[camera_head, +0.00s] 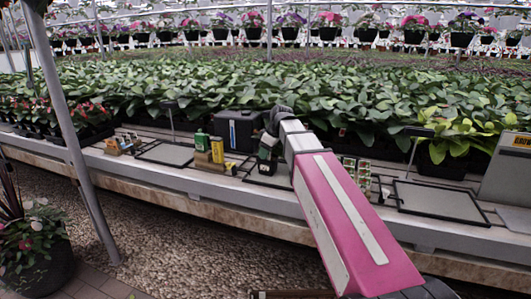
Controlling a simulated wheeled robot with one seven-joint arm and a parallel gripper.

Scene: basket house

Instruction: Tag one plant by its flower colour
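My pink and white arm reaches from the lower right to the bench. My gripper (267,152) is at its far end, over a framed dark panel (262,180) beside a black box (238,130). The gripper is small and partly hidden by the arm, so I cannot tell whether it is open or holds something. Small red-flowered potted plants (62,113) stand at the left of the bench. A rack of small coloured cards, perhaps tags (362,172), stands right of the arm. Broad-leaved green plants (180,90) fill the bench behind.
A green can (201,142) and yellow can (217,150) stand left of my gripper. Framed grey panels lie at left (166,153) and right (440,201). A slanted post (75,130) and flowerpot (42,265) stand at left. Gravel (180,235) lies before the bench.

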